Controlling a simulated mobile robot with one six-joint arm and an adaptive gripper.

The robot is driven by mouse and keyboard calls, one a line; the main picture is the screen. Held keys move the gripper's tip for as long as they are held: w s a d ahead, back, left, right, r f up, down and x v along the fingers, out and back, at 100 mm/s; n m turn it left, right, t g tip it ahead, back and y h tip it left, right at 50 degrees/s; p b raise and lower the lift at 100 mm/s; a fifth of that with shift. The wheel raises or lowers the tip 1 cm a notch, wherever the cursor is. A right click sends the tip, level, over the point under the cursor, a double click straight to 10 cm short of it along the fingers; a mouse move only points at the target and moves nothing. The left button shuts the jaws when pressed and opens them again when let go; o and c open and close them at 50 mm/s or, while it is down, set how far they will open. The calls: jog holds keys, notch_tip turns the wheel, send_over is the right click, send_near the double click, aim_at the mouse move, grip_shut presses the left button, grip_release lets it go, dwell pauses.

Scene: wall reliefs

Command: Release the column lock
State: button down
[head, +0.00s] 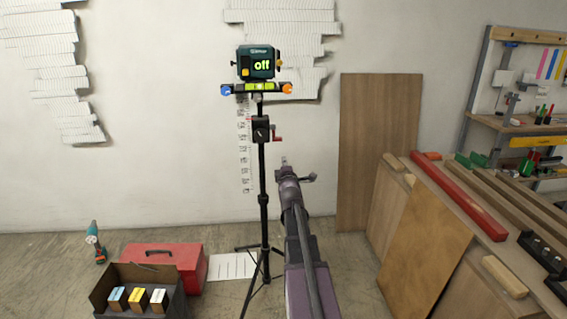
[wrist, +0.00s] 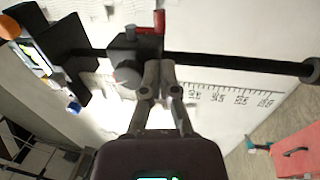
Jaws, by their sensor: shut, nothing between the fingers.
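A black tripod column (head: 262,180) stands upright in front of the wall, with a black housing (head: 261,129) on it and a red crank handle (head: 278,134) at the housing's right side. In the wrist view the housing (wrist: 142,50) appears sideways, with the red crank (wrist: 158,21) on top and a grey round knob (wrist: 127,75) on its face. My gripper (head: 284,160) is shut and empty, below and right of the housing in the head view. In the wrist view its fingertips (wrist: 159,64) overlap the housing's edge beside the knob; I cannot tell whether they touch.
A green level device (head: 259,63) reading "off" sits on a bar atop the column. A ruled scale (head: 246,150) is on the wall behind. A red toolbox (head: 160,262) and an open box (head: 184,300) stand left of the tripod legs. Wooden boards (head: 378,150) lean at right.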

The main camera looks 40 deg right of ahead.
aim_at(280, 140)
jog(key=p+x, duration=0.2)
jog(key=x, duration=0.9)
jog(key=shift+w+d, duration=0.25)
jog(key=shift+w, duration=0.05)
